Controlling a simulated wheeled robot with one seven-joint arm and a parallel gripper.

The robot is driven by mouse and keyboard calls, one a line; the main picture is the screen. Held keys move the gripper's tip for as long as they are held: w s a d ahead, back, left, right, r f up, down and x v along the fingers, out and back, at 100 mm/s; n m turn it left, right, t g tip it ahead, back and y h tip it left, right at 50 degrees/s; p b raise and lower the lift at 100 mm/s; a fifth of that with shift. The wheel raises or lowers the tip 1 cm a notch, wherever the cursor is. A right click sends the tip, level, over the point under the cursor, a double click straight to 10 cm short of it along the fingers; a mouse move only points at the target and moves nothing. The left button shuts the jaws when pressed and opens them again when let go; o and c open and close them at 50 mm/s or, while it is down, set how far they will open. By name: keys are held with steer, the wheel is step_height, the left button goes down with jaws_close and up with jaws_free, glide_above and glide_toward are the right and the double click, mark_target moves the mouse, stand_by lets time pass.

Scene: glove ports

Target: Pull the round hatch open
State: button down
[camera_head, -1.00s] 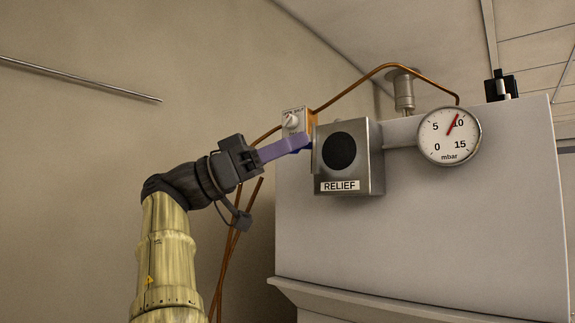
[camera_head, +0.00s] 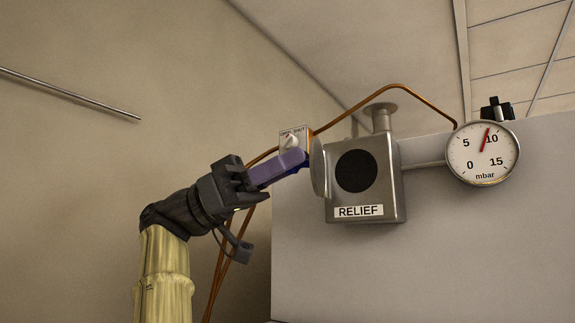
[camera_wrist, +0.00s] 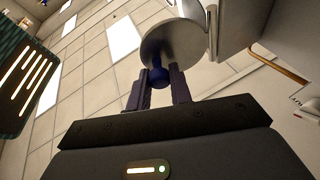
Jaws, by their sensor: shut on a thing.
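The round hatch (camera_head: 318,166) is a grey metal disc at the left side of the metal box labelled RELIEF (camera_head: 393,208). It stands swung out from the box's front, seen nearly edge-on. The dark round opening (camera_head: 355,171) in the box is uncovered. In the wrist view the disc (camera_wrist: 172,42) shows its broad face with a blue knob (camera_wrist: 158,75). My gripper (camera_head: 298,160) is at the disc's left, its purple fingers shut on the knob. In the wrist view the fingers (camera_wrist: 158,86) lie on either side of it. The knob is mostly hidden in the head view.
A round mbar gauge (camera_head: 483,152) sits right of the box, its needle a little below 10. A small switch plate (camera_head: 294,139) is behind my fingers. A copper pipe (camera_head: 400,86) arches over the box. The large grey cabinet (camera_head: 440,265) stands behind and below.

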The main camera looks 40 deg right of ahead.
steer(key=c, duration=1.3)
jaws_free()
steer(key=shift+w, duration=0.1)
steer(key=p+v, duration=0.5)
steer(key=v, duration=1.2)
steer(key=shift+w+a+f+p, duration=0.1)
steer(key=shift+w+f+p, duration=0.05)
steer(key=shift+p, duration=0.25)
steer(key=shift+w, duration=0.1)
